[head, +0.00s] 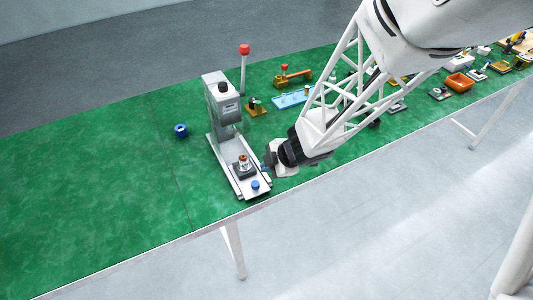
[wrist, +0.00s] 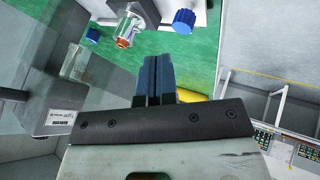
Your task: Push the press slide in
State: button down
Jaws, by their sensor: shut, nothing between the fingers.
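The press (head: 222,100) stands on the green table with a long pale base, and a lever with a red ball (head: 244,50) rises behind it. Its slide (head: 243,170) is out at the near end of the base, away from the column, and carries a dark block with a metal and copper part (head: 243,160). A blue knob (head: 255,185) is at the slide's near end; it also shows in the wrist view (wrist: 184,20). My gripper (wrist: 157,62) is shut and empty, just right of the slide in the head view. Whether it touches the slide cannot be told.
A blue ring-like part (head: 181,130) lies left of the press. Right of the press are a brass stand (head: 255,106), a portafilter-like tool (head: 292,76), a light blue tray (head: 290,99) and an orange bin (head: 459,82). The table's near edge is close; the left side is clear.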

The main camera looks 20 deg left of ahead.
aim_at(246, 167)
jog(key=shift+x, duration=4.85)
jog(key=shift+w+a, duration=0.1)
jog(key=shift+w+a, duration=1.3)
jog(key=shift+a, duration=0.05)
jog(key=v, duration=1)
jog(key=shift+d, duration=0.1)
